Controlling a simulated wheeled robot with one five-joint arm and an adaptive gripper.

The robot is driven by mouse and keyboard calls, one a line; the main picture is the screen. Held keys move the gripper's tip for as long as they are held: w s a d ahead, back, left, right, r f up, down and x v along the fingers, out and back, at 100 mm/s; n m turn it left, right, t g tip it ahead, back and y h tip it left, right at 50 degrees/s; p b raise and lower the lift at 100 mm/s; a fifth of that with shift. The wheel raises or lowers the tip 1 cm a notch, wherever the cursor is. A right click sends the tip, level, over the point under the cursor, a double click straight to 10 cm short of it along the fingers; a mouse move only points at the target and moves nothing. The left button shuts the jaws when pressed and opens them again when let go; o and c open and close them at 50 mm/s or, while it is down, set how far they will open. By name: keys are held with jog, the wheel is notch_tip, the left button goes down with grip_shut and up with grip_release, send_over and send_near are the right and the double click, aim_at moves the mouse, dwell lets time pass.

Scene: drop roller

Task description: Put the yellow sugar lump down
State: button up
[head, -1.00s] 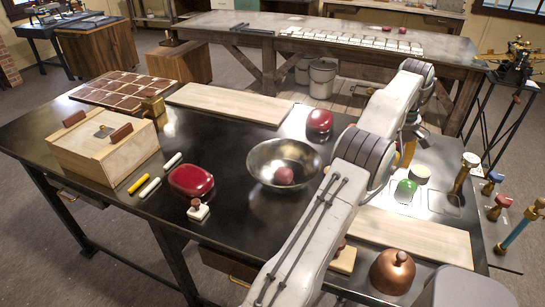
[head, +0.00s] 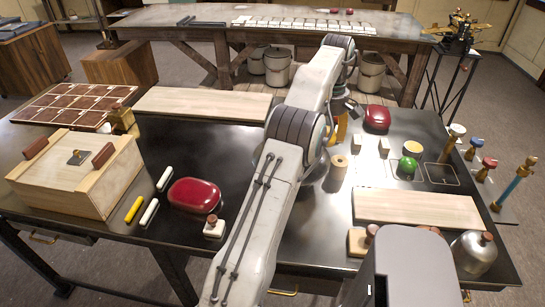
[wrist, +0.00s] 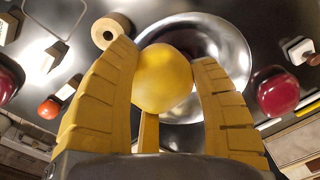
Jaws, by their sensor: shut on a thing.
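The yellow sugar lump (wrist: 163,78) is rounded and smooth. In the wrist view it sits between the two ribbed yellow fingers of my gripper (wrist: 166,88), which is shut on it. A shiny metal bowl (wrist: 225,42) lies behind the lump in that view, its near side partly covered by the fingers. I cannot tell how high the lump is above the bowl.
A wooden ring-topped cylinder (head: 337,172) stands right of my arm, near a green lump (head: 407,165). A dark red lidded dish (head: 194,195) and a white-based stamp (head: 214,228) stand left. A pale board (head: 417,208) lies at right. A wooden box (head: 78,172) stands far left.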

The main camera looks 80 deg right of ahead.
jog(key=shift+w+a+f, duration=0.35)
jog(key=shift+w+f, duration=1.5)
jog(key=shift+w, duration=0.15)
jog(key=shift+w+a+f, duration=0.35)
jog(key=shift+w+f, duration=1.45)
jog(key=shift+w, duration=0.15)
jog(key=shift+w+a+f, duration=0.35)
jog(key=shift+w+f, duration=1.5)
jog(key=shift+w, duration=0.15)
jog(key=shift+f+b, duration=0.55)
jog(key=shift+f, duration=0.05)
jog(key=o, duration=0.9)
jog(key=shift+o, duration=0.2)
